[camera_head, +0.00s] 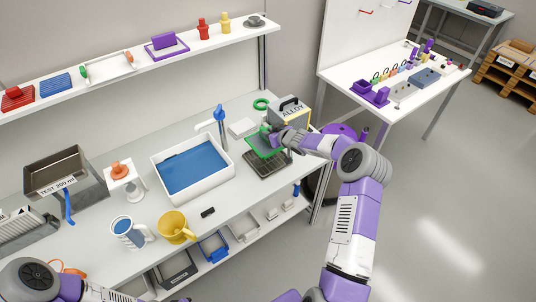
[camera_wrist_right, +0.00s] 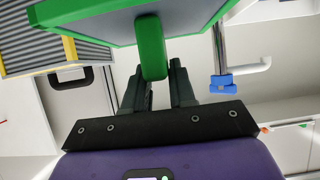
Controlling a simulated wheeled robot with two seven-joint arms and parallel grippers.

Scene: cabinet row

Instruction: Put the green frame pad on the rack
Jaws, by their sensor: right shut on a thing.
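The green frame pad (camera_head: 260,148) is in the grasp of my right gripper (camera_head: 274,137), held over the dark rack (camera_head: 270,167). In the right wrist view, the fingers of my right gripper (camera_wrist_right: 157,82) are shut on the green handle of the pad (camera_wrist_right: 150,40). The pad's flat face is grey-green inside a green border. The rack stands on the counter right of the white sink, partly covered by the pad. I cannot tell whether the pad touches the rack. My left gripper is not in view; only part of my left arm shows at lower left.
The white sink (camera_head: 215,166) with a blue basin and a faucet (camera_head: 220,115) stand left of the rack. A grey ALLOY box (camera_head: 292,110) is just behind my right gripper. A yellow jug (camera_head: 175,228) and a small black block (camera_head: 208,212) are on the front counter.

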